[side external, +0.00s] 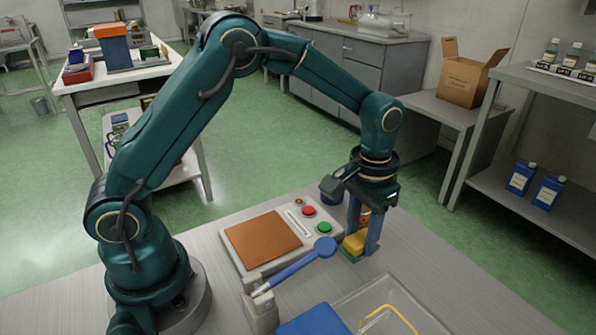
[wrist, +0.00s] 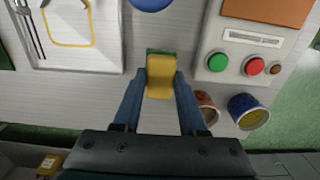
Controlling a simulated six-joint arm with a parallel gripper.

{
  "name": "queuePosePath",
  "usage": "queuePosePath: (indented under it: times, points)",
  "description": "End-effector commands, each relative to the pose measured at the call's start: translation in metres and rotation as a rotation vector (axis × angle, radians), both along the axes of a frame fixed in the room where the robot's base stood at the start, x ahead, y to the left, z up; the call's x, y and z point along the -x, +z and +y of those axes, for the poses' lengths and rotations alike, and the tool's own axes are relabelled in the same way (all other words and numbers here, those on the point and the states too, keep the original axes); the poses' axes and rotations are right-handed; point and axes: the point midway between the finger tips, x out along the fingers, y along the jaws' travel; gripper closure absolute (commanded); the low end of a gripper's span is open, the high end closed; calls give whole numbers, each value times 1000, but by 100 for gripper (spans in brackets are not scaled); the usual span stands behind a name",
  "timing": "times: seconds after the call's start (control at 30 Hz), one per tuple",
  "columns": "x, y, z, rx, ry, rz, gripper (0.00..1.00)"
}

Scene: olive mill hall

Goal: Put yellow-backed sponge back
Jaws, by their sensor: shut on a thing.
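The yellow-backed sponge (side external: 354,243) is a small yellow block with a green layer along one side. It also shows in the wrist view (wrist: 161,82), where its green edge lies at the far end. My gripper (side external: 363,240) has its two blue fingers on either side of the sponge and is shut on it. In the wrist view my gripper (wrist: 160,84) points at the worktop. The sponge is low, at or just above the worktop; I cannot tell whether it touches. The fingers partly hide it in the side view.
A scale-like device (side external: 300,216) with a brown plate and red and green buttons lies left of my gripper. A blue round-ended tool (side external: 325,247) is close by. A clear tray (side external: 430,325) is in front. Two cups, one blue (wrist: 247,113), one reddish (wrist: 207,108), stand beside my fingers.

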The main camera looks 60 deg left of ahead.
Motion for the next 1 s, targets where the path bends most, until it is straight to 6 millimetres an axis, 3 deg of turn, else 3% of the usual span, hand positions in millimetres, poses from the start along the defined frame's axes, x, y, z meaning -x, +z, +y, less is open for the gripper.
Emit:
queuePosePath:
  times: [0.17,0.57,0.6,0.67,1.0]
  points:
    - [1,-22,0,-1,0,4,100]
    - [0,-26,1,0,0,1,100]
    - [0,-26,1,0,0,1,47]
    - [0,-26,1,0,-1,1,29]
    - [0,-24,1,0,-1,0,29]
